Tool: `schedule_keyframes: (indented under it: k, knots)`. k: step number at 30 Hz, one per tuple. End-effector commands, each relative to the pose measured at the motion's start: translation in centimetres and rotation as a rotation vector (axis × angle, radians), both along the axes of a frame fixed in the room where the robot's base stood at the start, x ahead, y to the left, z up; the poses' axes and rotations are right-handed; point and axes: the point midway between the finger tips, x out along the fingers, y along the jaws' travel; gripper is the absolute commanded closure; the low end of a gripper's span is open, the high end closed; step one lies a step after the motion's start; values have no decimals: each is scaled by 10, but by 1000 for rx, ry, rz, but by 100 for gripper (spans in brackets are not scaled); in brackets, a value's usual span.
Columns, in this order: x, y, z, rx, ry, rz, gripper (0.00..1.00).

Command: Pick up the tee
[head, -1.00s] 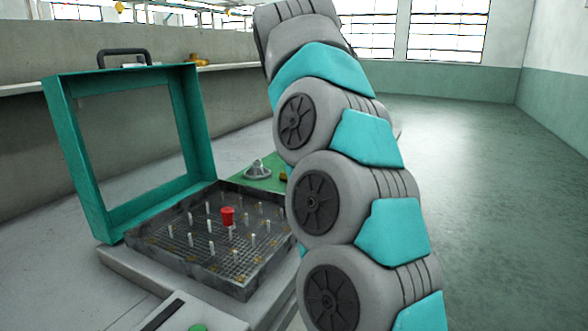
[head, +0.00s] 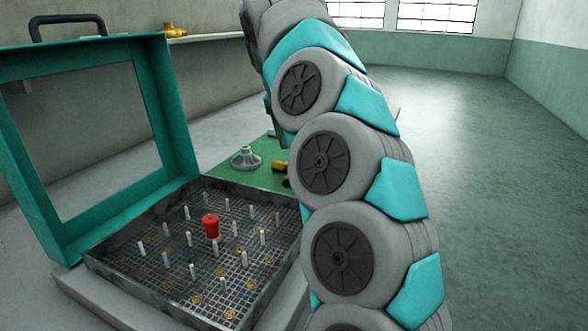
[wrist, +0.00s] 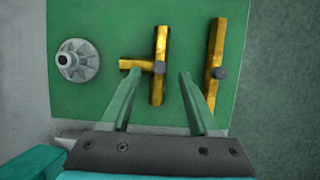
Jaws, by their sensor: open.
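The tee (wrist: 158,66) is a brass T-shaped fitting on a green mat (wrist: 105,110) in the wrist view. Its long bar runs up and down the picture and its short branch points left. My gripper (wrist: 157,78) is open, with its two green fingers on either side of the tee's lower part. The wrist view does not show whether the fingers touch it. In the head view brass pieces (head: 279,166) show on the mat (head: 262,178), partly hidden by my arm; I cannot tell which is the tee.
A straight brass piece (wrist: 215,62) lies right of the tee, near the right finger. A grey flanged cone (wrist: 78,61) sits at left; it also shows in the head view (head: 246,158). A teal frame (head: 180,130) stands by a pegged grid tray (head: 120,285) with a red cap (head: 211,225).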

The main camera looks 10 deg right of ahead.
Motion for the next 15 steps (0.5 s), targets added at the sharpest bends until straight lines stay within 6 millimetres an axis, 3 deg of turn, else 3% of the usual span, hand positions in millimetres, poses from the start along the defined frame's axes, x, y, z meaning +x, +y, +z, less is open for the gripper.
schedule_keyframes:
  k: [7, 15]
  knots:
    - [8, -6, -30, 3, 2, 0, 39]
    - [11, -8, -35, 1, -2, 0, 39]
